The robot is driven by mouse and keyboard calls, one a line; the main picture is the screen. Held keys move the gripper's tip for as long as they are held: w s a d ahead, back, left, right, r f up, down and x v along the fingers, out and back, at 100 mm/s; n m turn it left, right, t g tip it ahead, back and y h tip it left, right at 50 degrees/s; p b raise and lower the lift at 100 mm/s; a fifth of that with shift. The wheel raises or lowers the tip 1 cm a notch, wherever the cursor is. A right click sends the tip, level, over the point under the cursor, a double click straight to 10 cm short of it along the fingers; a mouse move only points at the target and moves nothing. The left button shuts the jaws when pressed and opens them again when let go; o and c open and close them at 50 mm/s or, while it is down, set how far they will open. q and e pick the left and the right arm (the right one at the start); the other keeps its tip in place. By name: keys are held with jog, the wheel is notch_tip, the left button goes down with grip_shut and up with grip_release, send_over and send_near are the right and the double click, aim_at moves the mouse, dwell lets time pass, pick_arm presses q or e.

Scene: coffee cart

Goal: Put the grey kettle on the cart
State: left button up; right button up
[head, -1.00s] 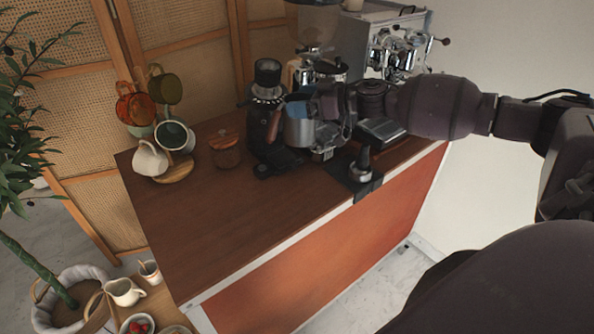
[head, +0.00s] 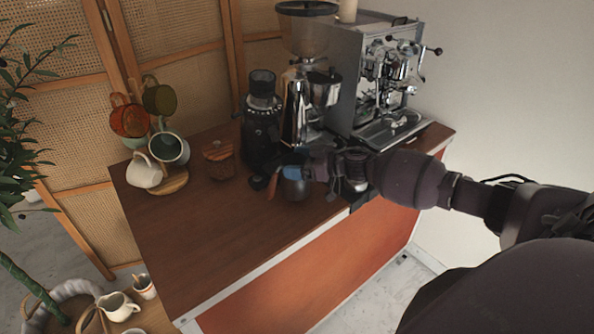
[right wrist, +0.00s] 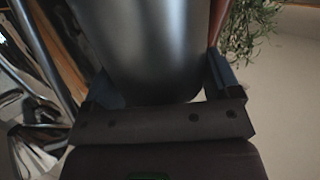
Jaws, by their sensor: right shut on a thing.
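The grey kettle (head: 294,188), with a brown handle, is over the front right part of the wooden cart top (head: 205,235). I cannot tell whether its base touches the top. My right gripper (head: 292,172), with blue fingertips, is shut on the kettle and hides its upper part. In the right wrist view the kettle's grey body (right wrist: 165,45) fills the space between the two fingers (right wrist: 160,85). My left gripper is not in view.
A black grinder (head: 262,130), a taller grinder (head: 303,100) and an espresso machine (head: 375,75) stand behind the kettle. A wooden-lidded pot (head: 218,160) and a mug tree (head: 165,145) stand to the left. The front left of the top is clear.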

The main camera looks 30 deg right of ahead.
jog(key=shift+f, duration=1.25)
jog(key=o, duration=1.4)
jog(key=shift+f, duration=0.15)
